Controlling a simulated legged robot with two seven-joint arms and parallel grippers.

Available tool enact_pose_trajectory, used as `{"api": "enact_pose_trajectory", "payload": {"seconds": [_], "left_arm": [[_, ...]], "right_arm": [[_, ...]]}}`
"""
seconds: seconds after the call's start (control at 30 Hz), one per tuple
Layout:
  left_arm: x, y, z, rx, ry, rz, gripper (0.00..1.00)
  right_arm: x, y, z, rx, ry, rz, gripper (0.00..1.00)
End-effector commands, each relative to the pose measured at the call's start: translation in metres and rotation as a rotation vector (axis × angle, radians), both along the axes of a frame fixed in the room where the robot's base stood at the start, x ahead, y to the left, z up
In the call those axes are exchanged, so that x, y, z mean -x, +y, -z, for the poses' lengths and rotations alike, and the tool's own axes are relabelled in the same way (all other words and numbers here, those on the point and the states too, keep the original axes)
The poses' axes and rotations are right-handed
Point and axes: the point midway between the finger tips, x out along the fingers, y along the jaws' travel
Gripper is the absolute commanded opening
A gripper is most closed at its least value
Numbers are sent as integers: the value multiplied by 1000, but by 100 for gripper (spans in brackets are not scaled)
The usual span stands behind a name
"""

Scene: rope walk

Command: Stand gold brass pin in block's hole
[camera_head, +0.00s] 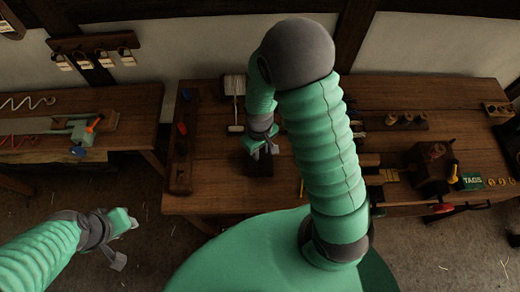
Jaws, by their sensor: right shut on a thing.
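My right gripper (263,148) is shut, fingers pointing down, just above a dark block (259,167) on the wooden bench. What it holds is too small and dark to make out clearly; it appears to be the gold brass pin. The block's hole is hidden under the gripper, and I cannot tell whether the pin touches the block. My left gripper (126,243) is open and empty, its fingers spread apart, over the floor left of the bench.
The bench (215,190) holds a white-headed tool (235,100) behind the gripper and a dark rack (182,145) at its left edge. A thin yellow item (301,187) lies right of the block. Wooden tackle and a green TAGS box (472,181) stand at right.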

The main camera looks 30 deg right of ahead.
Motion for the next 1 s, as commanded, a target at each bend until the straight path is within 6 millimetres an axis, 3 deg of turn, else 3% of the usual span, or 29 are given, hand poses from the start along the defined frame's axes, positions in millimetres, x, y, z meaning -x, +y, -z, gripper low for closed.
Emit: {"api": "enact_pose_trajectory", "payload": {"seconds": [1.0], "left_arm": [[0,0,24,0,0,0,36]], "right_arm": [[0,0,32,0,0,0,0]]}}
